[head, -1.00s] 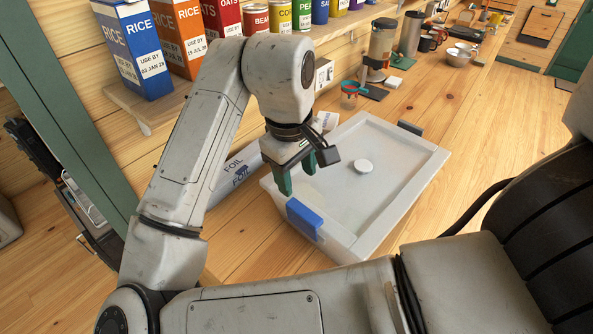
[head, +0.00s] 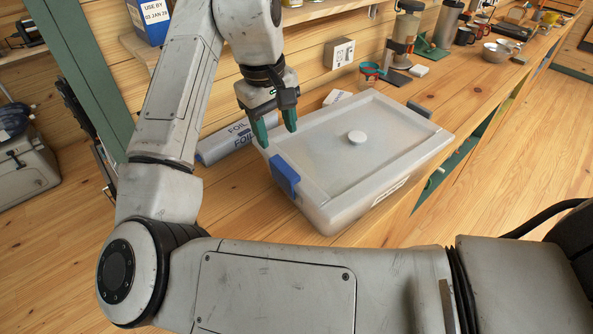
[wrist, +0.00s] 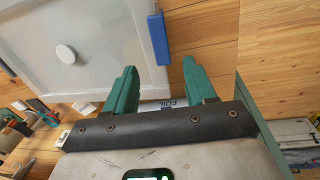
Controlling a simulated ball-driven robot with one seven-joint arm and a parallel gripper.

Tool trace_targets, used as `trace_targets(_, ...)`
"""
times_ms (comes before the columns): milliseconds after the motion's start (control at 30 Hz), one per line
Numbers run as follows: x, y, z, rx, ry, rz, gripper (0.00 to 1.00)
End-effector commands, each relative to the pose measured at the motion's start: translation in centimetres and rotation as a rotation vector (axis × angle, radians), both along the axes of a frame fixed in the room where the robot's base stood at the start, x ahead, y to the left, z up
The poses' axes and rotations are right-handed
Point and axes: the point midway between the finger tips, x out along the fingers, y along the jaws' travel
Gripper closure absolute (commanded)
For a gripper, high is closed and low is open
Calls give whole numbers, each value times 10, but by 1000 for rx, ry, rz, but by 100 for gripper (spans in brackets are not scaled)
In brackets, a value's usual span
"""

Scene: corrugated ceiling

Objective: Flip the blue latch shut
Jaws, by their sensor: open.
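The blue latch (head: 285,175) is on the left short end of a lidded, translucent white box (head: 325,200). It projects from the rim, and I cannot tell its exact angle. In the wrist view the blue latch (wrist: 158,38) is at the top centre, beside the lid edge. My gripper (head: 278,138) points down with its two green fingers apart and nothing between them. It is just behind the latch, near the lid's left corner, and looks apart from it. In the wrist view the latch is beyond the gap between my fingertips (wrist: 160,66).
A foil box (head: 228,142) lies behind my gripper. A dark latch (head: 419,110) is on the box's far end, and a round white knob (head: 356,137) is on the lid. Cups and a coffee maker (head: 402,40) stand further right. The counter's front edge runs close to the box.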

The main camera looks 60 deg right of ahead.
Motion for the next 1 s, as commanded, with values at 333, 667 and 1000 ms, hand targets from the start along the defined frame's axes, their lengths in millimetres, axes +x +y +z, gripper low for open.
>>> trace_targets(333, -4, -6, -55, 1, 4, 2, 45)
trace_targets(667, -6, -12, -97, 0, 2, 1, 45)
trace_targets(1000, -6, -12, -103, 0, 1, 0, 45)
